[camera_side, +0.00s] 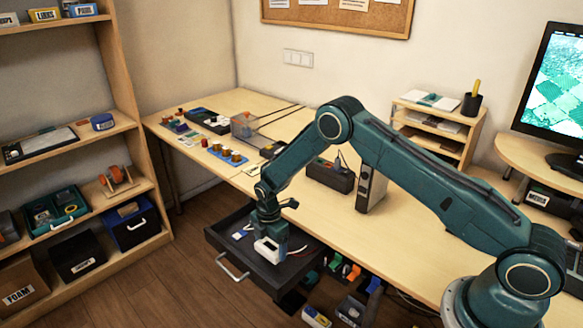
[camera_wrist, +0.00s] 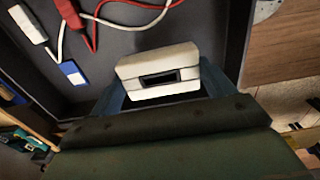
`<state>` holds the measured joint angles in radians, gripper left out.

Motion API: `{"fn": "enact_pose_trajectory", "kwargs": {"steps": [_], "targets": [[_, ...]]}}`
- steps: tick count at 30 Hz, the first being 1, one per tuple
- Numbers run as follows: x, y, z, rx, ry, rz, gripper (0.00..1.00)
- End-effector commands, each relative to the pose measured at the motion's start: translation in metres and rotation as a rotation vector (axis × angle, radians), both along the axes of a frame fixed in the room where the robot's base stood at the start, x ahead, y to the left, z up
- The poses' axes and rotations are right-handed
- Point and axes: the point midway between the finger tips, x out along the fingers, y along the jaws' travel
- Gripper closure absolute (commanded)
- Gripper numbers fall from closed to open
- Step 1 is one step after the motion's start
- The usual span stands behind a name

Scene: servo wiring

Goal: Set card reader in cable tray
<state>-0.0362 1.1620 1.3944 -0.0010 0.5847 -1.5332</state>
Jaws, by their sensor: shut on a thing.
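A white box-like device with a dark slot, which looks like the card reader (camera_wrist: 158,56), sits between the blue fingers of my gripper (camera_wrist: 163,82) in the wrist view. In the side view my gripper (camera_side: 268,238) points down into an open dark drawer (camera_side: 222,243) below the desk edge, with the white reader (camera_side: 268,251) at its tip. The gripper is shut on the reader. Whether the reader touches the drawer floor I cannot tell. No tray is plainly marked as the cable tray; the drawer holds red and white cables (camera_wrist: 125,24).
A white plug (camera_wrist: 30,25), a red plug (camera_wrist: 70,12) and a blue-and-white card (camera_wrist: 73,72) lie in the drawer near the reader. A black power box (camera_side: 330,175) and an upright grey unit (camera_side: 371,188) stand on the desk above. Shelves (camera_side: 75,150) stand at left.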

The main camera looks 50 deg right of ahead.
Motion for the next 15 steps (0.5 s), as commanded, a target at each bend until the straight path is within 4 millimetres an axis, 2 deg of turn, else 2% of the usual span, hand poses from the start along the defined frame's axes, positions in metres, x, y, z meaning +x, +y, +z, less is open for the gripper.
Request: {"fn": "enact_pose_trajectory", "kwargs": {"steps": [9, 15], "targets": [[0.000, 0.000, -0.033, 0.000, 0.000, 0.000, 0.42], [0.000, 0.000, -0.037, 0.000, 0.000, 0.000, 0.42]]}}
